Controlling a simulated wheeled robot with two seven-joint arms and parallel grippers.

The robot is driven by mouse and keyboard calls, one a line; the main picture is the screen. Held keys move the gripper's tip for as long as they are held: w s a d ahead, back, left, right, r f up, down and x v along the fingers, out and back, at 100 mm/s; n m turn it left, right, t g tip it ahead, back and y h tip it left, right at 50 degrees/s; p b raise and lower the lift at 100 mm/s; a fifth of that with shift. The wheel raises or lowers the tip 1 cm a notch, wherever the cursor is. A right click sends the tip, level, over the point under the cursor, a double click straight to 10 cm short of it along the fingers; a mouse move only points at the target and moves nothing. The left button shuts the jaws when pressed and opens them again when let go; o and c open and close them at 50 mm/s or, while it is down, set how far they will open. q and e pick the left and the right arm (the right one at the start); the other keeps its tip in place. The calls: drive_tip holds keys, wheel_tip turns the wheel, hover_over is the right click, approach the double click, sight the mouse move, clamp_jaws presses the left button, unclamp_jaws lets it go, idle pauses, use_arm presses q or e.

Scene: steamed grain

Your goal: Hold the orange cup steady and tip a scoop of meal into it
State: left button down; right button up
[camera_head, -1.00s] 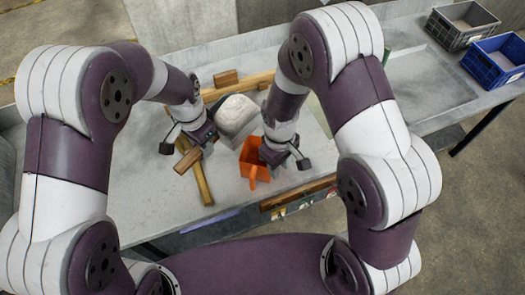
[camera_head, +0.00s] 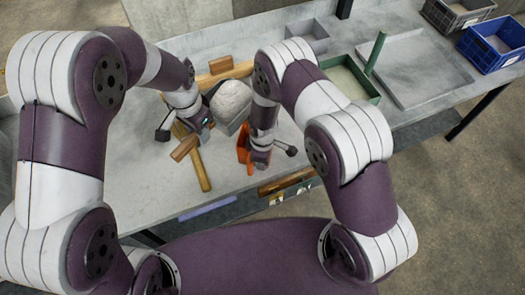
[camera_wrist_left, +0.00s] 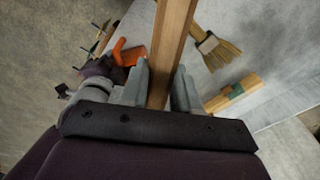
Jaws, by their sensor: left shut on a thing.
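The orange cup (camera_head: 242,148) stands on the table in the head view, mostly hidden behind my right arm; it also shows in the left wrist view (camera_wrist_left: 130,55). My right gripper (camera_head: 262,160) is right beside the cup, but its fingers are hidden, so I cannot tell whether it grips it. My left gripper (camera_head: 190,132) is shut on a wooden handle (camera_wrist_left: 173,45). The handle's end (camera_head: 184,149) sticks out at lower left.
A green-rimmed tray (camera_head: 376,98) with pale contents and a green post (camera_head: 376,52) stands right of my right arm. A brush (camera_wrist_left: 213,48) lies near my left gripper. A grey crate (camera_head: 455,14) and a blue crate (camera_head: 490,45) stand at far right. Wooden pieces (camera_head: 228,70) lie behind.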

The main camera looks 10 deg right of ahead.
use_arm(q)
drive_tip(key=shift+w, duration=0.1)
use_arm(e)
drive_tip(key=shift+f, duration=0.15)
clamp_jaws()
idle(0.9)
